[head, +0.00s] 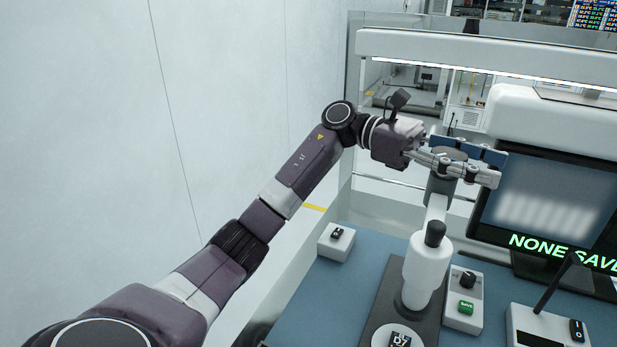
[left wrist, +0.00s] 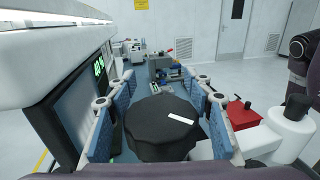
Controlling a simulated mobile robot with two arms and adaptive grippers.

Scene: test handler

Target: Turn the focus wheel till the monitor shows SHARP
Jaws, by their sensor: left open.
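The focus wheel (left wrist: 160,128) is a dark, many-sided knob with a white mark on top. In the left wrist view it sits between the blue-padded fingers of my left gripper (head: 487,166), which is open around it; I cannot tell if a pad touches it. In the head view the wheel (head: 449,153) is partly hidden by the fingers, at the top of the white and grey scope (head: 428,265). The monitor (head: 545,200) at the right shows a blurred pale pattern and green text starting "NONE SAVE", cut off by the frame edge. My right gripper is not in view.
A small box (head: 466,312) with a black knob and a green SAVE button stands right of the scope. A switch box (head: 336,241) stands to its left. A white box (head: 545,328) with a black lever is at the front right. Blue bench shows between them.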

